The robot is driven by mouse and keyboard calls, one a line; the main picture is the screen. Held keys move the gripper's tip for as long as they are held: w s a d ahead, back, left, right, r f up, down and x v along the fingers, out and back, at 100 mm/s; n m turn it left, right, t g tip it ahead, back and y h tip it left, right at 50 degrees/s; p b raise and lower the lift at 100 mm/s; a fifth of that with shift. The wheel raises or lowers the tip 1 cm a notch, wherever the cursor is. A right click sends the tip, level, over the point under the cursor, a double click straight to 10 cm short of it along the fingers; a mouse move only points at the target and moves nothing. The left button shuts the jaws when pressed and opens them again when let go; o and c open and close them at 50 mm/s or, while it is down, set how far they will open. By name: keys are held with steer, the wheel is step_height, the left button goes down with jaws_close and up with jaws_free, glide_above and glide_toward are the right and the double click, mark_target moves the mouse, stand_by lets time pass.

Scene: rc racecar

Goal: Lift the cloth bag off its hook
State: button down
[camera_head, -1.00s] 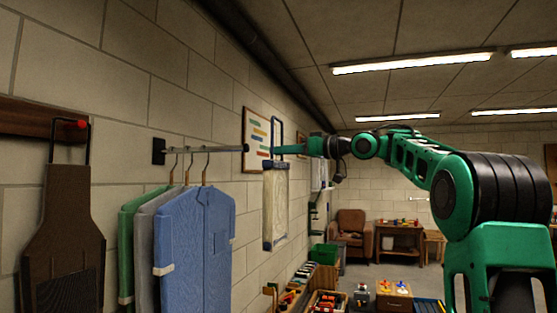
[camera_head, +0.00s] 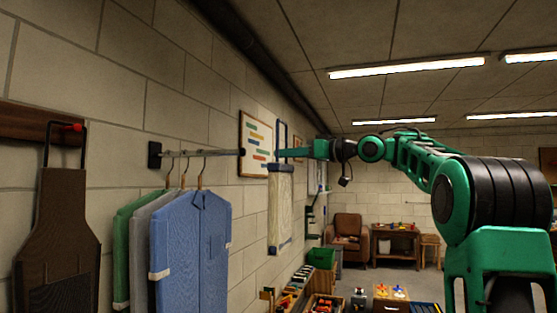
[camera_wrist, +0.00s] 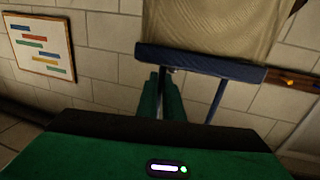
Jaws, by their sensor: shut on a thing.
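The beige cloth bag (camera_head: 281,210) with blue edging hangs upright from its tall blue handle, in front of the wall past the shirts. My gripper (camera_head: 284,154) reaches in from the right and is shut on the handle, just above the bag's top edge. In the wrist view my gripper's green fingers (camera_wrist: 168,92) close near the dark blue band of the bag (camera_wrist: 215,28). The handle runs down past the fingers. I cannot tell which hook is the bag's; the handle's top shows no clear contact with one.
A metal rail (camera_head: 205,153) with green, grey and blue shirts (camera_head: 190,245) juts out left of the bag. A dark brown bag-like item (camera_head: 57,240) hangs on a red-tipped peg at far left. A framed chart (camera_head: 256,143) is on the wall behind. Open floor lies right.

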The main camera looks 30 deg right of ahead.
steer(key=d+v, duration=0.1)
steer(key=v, duration=0.5)
stand_by(0.8)
steer(key=shift+w+d, duration=0.1)
steer(key=shift+w, duration=0.1)
